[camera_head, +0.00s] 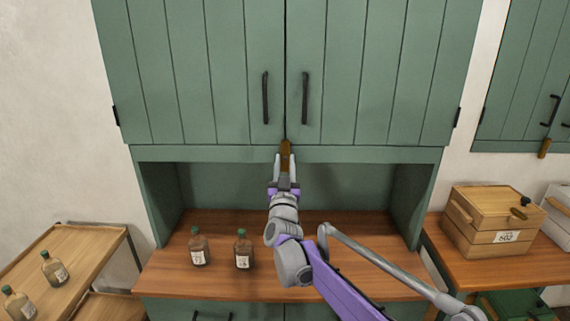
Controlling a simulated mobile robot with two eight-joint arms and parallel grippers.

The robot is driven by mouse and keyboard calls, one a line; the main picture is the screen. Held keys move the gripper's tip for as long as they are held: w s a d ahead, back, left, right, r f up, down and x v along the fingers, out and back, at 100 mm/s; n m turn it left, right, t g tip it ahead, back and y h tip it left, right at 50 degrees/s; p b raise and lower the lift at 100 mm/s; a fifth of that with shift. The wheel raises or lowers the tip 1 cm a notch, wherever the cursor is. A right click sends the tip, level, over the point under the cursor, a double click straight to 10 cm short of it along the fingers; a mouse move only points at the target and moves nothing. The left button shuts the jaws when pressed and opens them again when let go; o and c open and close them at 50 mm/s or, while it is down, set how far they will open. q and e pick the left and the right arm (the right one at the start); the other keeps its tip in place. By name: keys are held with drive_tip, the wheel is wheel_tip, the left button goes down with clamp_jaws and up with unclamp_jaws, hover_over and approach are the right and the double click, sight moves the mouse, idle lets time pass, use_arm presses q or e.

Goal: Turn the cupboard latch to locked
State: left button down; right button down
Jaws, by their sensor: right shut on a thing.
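The green cupboard (220,80) has two plank doors, both closed, with black vertical handles. Its latch (286,148), a small brown upright piece, sits at the lower edge where the two doors meet. It stands vertical across the seam and the rail below. My right gripper (285,168) reaches up from below with its two pale fingers on either side of the latch's lower part, shut on it. The fingers hide part of the latch's lower end. My left gripper is not in view.
Two brown bottles (199,247) stand on the wooden counter (340,225) under the doors, left of my arm. A wooden box (490,222) marked 502 stands on the right. More bottles stand on a side table (85,245) at left. Another green cupboard (525,80) hangs at right.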

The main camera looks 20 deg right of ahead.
drive_tip(key=c, duration=0.6)
unclamp_jaws()
drive_tip(key=shift+o, duration=0.2)
drive_tip(key=shift+s+a+f, duration=0.15)
drive_tip(key=shift+s+f, duration=0.1)
drive_tip(key=shift+s, duration=0.1)
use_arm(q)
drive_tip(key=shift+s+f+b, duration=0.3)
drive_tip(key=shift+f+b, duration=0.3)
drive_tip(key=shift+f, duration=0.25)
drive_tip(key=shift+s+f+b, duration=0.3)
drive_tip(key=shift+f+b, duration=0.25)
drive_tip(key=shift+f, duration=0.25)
use_arm(e)
drive_tip(key=v, duration=1)
